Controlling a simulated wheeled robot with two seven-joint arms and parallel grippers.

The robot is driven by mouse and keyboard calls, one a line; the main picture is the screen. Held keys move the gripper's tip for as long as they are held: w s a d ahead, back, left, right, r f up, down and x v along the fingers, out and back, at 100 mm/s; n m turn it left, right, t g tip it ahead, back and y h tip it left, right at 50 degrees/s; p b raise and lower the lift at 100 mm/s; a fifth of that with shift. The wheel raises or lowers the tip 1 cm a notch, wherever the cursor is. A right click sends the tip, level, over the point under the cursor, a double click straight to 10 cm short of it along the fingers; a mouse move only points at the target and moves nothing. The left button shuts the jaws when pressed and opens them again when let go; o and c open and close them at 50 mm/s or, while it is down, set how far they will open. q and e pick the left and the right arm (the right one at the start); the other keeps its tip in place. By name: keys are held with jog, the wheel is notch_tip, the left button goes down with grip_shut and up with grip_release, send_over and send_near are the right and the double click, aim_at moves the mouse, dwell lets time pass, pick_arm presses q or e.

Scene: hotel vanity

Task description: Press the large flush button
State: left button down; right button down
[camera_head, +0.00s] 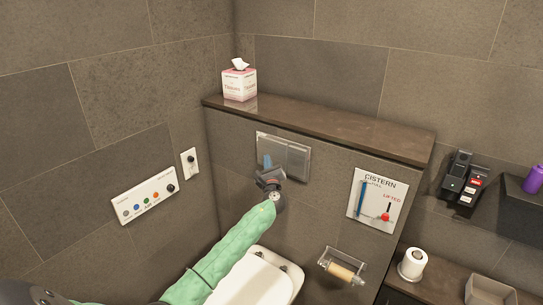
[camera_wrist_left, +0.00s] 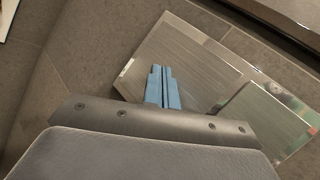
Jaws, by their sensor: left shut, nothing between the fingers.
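The metal flush plate sits on the cistern wall, with a large flush button (camera_head: 276,145) and a smaller button (camera_head: 300,163) to its right. In the left wrist view the large button (camera_wrist_left: 205,70) is the wide brushed panel, and the small button (camera_wrist_left: 265,125) is at its lower right. My left gripper (camera_head: 267,161) is shut and empty, its blue fingertips in front of the large button. The fingertips (camera_wrist_left: 163,82) overlap the large button in the wrist view; I cannot tell whether they touch it. My right gripper is not in view.
A dark ledge (camera_head: 330,132) with a tissue box (camera_head: 239,85) runs above the plate. The cistern sign (camera_head: 375,200) is to the right, the paper holder (camera_head: 342,270) lower right. The white toilet (camera_head: 262,278) is below my green-sleeved arm. A control panel (camera_head: 146,196) is on the left wall.

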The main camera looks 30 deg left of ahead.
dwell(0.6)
pick_arm(q)
jog(key=shift+w, duration=0.1)
jog(key=shift+w, duration=0.15)
jog(key=shift+w+b, duration=0.2)
jog(key=shift+b, duration=0.1)
